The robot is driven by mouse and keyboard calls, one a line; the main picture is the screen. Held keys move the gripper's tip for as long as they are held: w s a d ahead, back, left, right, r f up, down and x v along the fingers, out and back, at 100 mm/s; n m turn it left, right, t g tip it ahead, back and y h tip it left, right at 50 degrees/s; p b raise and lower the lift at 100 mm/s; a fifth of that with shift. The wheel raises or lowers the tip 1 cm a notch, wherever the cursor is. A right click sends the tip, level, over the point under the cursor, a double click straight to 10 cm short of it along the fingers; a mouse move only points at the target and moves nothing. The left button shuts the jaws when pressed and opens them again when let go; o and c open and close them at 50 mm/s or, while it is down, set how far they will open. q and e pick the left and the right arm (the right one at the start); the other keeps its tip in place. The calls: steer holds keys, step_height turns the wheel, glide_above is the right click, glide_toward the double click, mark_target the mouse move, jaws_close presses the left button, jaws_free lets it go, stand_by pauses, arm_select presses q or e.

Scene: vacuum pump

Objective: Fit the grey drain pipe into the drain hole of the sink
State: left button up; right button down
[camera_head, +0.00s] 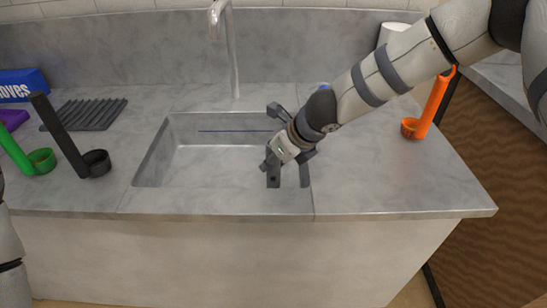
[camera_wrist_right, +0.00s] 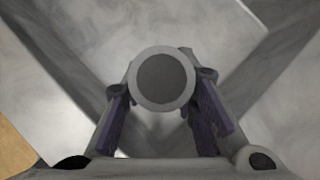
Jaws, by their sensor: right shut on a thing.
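The grey sink (camera_head: 210,168) is a rectangular basin set into the stone worktop. Its drain hole cannot be made out in either view. My right gripper (camera_head: 287,168) is over the right part of the sink, near its right wall, pointing down. In the right wrist view it is closed around the grey drain pipe (camera_wrist_right: 163,81), whose round end faces the camera between the purple finger pads. The pipe's far end is hidden behind that round end. In the head view the pipe cannot be told apart from the gripper. My left gripper is out of view.
A metal faucet (camera_head: 232,50) rises behind the sink. Black (camera_head: 70,140) and green (camera_head: 17,145) long-handled cups and a dark ribbed mat (camera_head: 85,114) are at left, with a blue box (camera_head: 22,86). An orange long-handled cup (camera_head: 430,108) stands at right. The front right worktop is clear.

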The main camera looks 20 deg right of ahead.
steer(key=shift+f, duration=0.1)
stand_by(0.3)
steer(key=shift+f, duration=0.8)
stand_by(0.4)
steer(key=c, duration=1.2)
jaws_free()
steer(key=shift+r, duration=0.1)
steer(key=v, duration=1.2)
